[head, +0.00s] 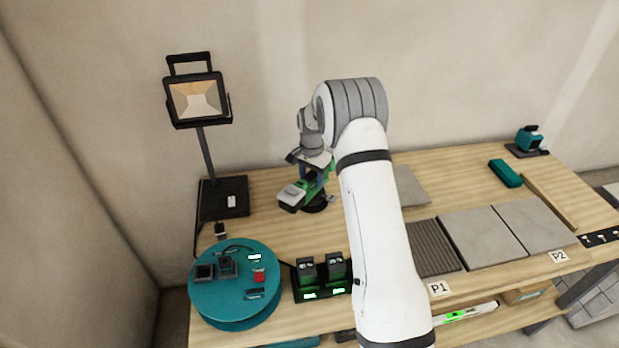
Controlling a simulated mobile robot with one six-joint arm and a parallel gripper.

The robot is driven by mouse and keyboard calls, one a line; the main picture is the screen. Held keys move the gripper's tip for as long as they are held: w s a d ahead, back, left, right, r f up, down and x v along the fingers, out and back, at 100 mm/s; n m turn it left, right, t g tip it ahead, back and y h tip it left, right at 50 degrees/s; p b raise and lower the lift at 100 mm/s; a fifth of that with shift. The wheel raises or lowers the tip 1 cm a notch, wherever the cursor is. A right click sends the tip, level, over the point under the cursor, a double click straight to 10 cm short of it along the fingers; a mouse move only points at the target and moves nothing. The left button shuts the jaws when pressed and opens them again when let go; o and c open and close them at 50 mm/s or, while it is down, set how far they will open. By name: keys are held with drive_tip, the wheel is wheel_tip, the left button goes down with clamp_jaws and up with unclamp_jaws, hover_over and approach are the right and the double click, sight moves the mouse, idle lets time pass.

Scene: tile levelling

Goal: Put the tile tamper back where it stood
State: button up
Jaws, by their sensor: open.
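What looks like the tile tamper (318,188), a green and black tool with a grey block at its left end and a round black foot, is near the back of the bench. It seems to rest on the wood, but its exact contact is unclear. My gripper (311,165) is open at the top of the tool, its fingers close around or just over it; I cannot tell if they touch. The gripper and arm hide part of the tool and the bench to its right.
A work lamp (197,101) stands left on a black base. A teal drum (235,284) and a charger with two batteries (321,277) are in front. Grey tiles (482,236) lie right of my arm. A teal block (505,173) and teal device (529,139) are back right.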

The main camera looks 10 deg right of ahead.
drive_tip(key=shift+s+f, duration=0.1)
wheel_tip(320, 180, up, 7)
drive_tip(key=shift+r+b, duration=0.1)
drive_tip(key=shift+b, duration=0.6)
drive_tip(key=shift+r, duration=0.7)
drive_tip(key=s+r+n, duration=0.2)
drive_tip(key=s+r, duration=0.3)
drive_tip(key=s, duration=0.4)
drive_tip(key=s+r+n+t, duration=0.1)
drive_tip(key=s+r, duration=0.4)
drive_tip(key=s, duration=0.5)
drive_tip(key=s+r+n+t, duration=0.1)
drive_tip(key=s+r+n, duration=0.2)
drive_tip(key=s, duration=0.7)
wheel_tip(320, 180, up, 2)
drive_tip(key=shift+r+n, duration=0.2)
drive_tip(key=shift+n, duration=0.1)
drive_tip(key=s, duration=0.3)
drive_tip(key=s+f+n, duration=0.1)
drive_tip(key=s, duration=0.3)
drive_tip(key=s+f+n+t, duration=0.1)
drive_tip(key=s, duration=0.2)
drive_tip(key=shift+s+f, duration=0.15)
drive_tip(key=shift+s, duration=0.1)
drive_tip(key=shift+c, duration=0.2)
